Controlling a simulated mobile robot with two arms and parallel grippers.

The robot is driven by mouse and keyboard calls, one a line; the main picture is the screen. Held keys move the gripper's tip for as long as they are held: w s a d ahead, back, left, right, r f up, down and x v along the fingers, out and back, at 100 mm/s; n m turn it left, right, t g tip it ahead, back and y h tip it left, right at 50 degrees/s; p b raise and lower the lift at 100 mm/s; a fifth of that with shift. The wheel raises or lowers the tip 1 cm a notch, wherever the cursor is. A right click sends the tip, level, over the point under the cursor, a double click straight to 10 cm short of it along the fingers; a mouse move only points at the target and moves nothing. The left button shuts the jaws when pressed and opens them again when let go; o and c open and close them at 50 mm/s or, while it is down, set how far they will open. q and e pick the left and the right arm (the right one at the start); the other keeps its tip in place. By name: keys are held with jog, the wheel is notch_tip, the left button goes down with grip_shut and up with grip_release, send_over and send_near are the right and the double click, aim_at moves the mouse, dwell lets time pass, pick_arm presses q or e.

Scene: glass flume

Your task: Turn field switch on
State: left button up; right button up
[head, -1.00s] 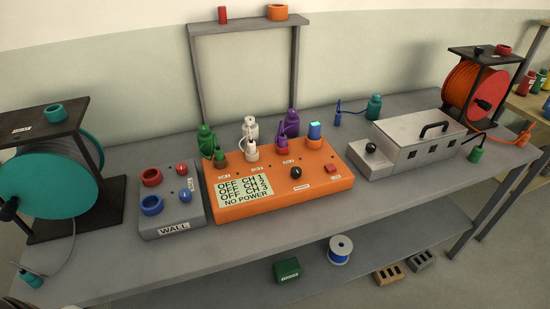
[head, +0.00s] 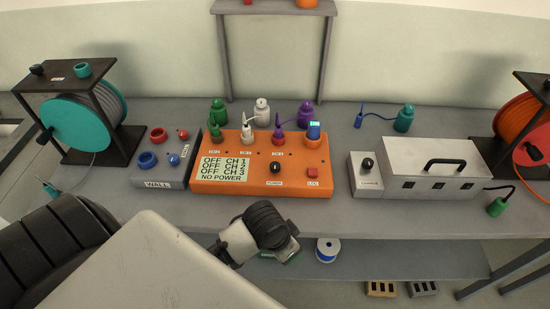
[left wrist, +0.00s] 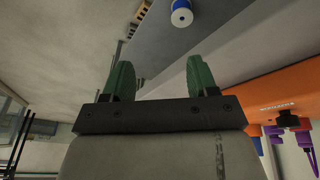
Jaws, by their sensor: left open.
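No label I can read says "field". The orange unit (head: 225,188) on the bench has a black knob (head: 275,167), a red button (head: 312,173) and a display (head: 223,168) reading OFF for each channel and NO POWER. To its right, a small grey box (head: 363,187) carries a black knob (head: 367,164) above a label too small to read. My left arm crosses the lower left, its wrist (head: 240,242) in front of the bench edge. In the left wrist view my left gripper (left wrist: 157,78) is open and empty, with the orange unit (left wrist: 270,92) off to its right.
A silver box (head: 435,155) with a black handle adjoins the grey box. The WALL panel (head: 160,182) is left of the orange unit. Cable reels (head: 75,125) stand at both ends. A blue spool (head: 327,250) and bricks (head: 380,289) are below bench height.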

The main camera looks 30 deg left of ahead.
pick_arm(q)
jog(key=w+r+m, duration=0.1)
jog(key=w+r, duration=0.2)
jog(key=w, duration=0.1)
notch_tip(320, 180, up, 11)
jog(key=n+g+y, duration=0.2)
jog(key=g, duration=0.1)
send_over(275, 165)
notch_tip(275, 165, down, 10)
jog(key=shift+f+p, duration=0.25)
jog(key=shift+p, duration=0.7)
jog(key=c, duration=0.9)
